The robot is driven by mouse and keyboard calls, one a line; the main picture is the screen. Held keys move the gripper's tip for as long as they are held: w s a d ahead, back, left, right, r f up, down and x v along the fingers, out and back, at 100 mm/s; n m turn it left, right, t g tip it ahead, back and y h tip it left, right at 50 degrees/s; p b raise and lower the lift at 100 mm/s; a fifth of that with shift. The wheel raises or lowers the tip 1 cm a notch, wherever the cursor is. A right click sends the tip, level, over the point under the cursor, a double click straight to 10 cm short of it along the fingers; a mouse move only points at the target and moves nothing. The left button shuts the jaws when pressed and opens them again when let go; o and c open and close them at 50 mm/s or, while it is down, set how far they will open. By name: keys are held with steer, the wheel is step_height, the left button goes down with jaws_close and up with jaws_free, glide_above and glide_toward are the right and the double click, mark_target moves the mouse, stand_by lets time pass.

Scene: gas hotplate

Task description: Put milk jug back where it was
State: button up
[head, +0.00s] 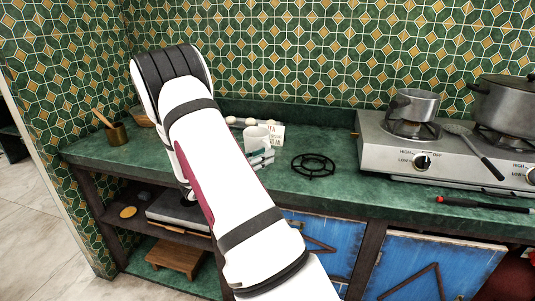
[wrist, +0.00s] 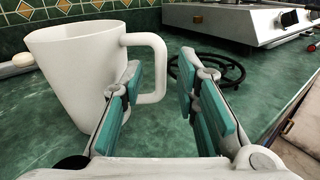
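The milk jug (wrist: 75,75) is a plain white jug with a loop handle. It stands upright on the green counter, filling the left of the wrist view. In the head view the jug (head: 256,136) shows beside the end of my arm, partly hidden by it. My gripper (wrist: 160,68) is open, with its teal-padded fingers apart. The jug's handle shows in the gap between the fingers, nearer the left finger, which overlaps its lower part. I cannot tell whether they touch. In the head view my gripper (head: 263,158) is low over the counter in front of the jug.
A black round trivet (head: 314,165) lies right of the jug. A gas hotplate (head: 385,150) with a saucepan (head: 415,106) and a big pot (head: 503,103) stands further right.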

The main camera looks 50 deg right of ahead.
steer(key=v, duration=1)
steer(key=s+a+r+m+g+y, duration=0.1)
steer(key=s+a+r+m+y, duration=0.35)
steer(key=s, duration=0.25)
steer(key=s+a+r+m+y, duration=0.3)
steer(key=s+a+r+m, duration=0.15)
steer(key=s, duration=0.25)
steer(key=s+a+m+t+y, duration=0.3)
steer(key=s+a+y, duration=0.2)
steer(key=a, duration=0.6)
steer(key=s+a+r+m+t+y, duration=0.1)
steer(key=s+a+m+t+y, duration=0.2)
steer(key=s+a, duration=0.7)
steer(key=shift+s+a+y, duration=0.25)
steer(key=shift+a+y, duration=0.35)
steer(key=shift+y, duration=0.55)
steer(key=shift+r, duration=0.1)
